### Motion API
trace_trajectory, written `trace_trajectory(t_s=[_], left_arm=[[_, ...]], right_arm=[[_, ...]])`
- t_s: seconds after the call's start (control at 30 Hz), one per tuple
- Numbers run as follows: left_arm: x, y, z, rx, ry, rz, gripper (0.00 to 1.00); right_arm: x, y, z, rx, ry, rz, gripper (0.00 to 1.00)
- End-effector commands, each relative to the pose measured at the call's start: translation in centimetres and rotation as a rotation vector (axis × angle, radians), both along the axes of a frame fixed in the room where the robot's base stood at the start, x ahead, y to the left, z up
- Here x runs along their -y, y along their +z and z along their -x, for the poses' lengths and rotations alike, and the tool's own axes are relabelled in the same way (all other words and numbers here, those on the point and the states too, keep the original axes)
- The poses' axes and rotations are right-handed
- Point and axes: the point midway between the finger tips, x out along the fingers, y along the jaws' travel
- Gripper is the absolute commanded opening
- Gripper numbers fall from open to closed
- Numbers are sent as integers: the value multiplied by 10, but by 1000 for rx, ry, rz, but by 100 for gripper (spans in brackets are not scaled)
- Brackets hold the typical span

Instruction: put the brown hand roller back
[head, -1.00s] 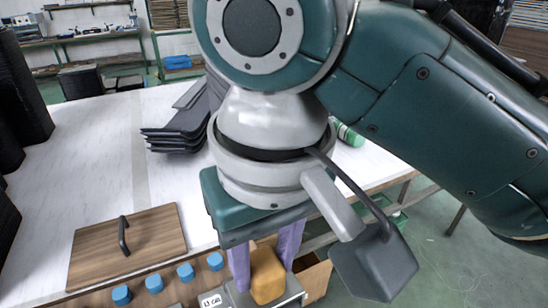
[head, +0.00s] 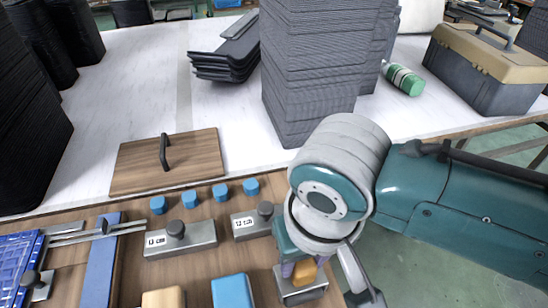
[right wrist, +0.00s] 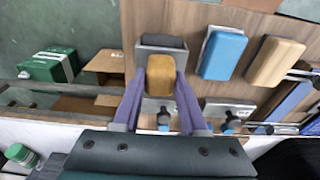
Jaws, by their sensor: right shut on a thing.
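In the right wrist view the roller (right wrist: 160,76) sits between the two fingers (right wrist: 160,98). A grey metal holder (head: 303,294) is directly under and around the roller; it also shows in the right wrist view (right wrist: 160,40). I cannot tell whether the roller rests on its bottom. My left gripper is not in view.
A blue block (head: 232,291) and a tan block (head: 163,298) stand left of the holder on the wooden board. Grey knobbed blocks (head: 180,240) and blue pegs (head: 190,199) lie behind. A tall grey stack (head: 305,75) and a toolbox (head: 475,75) stand further back.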

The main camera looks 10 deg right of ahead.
Motion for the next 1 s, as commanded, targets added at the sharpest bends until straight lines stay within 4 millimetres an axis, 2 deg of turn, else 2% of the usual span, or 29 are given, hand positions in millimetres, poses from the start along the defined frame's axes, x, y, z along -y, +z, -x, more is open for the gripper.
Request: trace_trajectory(t_s=[0.03, 0.1, 0.4, 0.87, 0.9, 1.0], left_arm=[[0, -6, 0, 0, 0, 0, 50], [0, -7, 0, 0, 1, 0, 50], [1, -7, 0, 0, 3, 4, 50], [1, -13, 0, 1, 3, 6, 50], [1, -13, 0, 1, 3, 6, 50], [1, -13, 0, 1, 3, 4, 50]], right_arm=[[0, -10, 0, 0, 0, 0, 0], [0, -16, 0, 1, 1, 0, 0], [0, -17, 0, 2, 0, 0, 0], [1, -32, 2, -6, 0, 1, 0], [1, -32, 3, -8, 0, 2, 43], [1, -32, 3, -8, 0, 3, 55]])
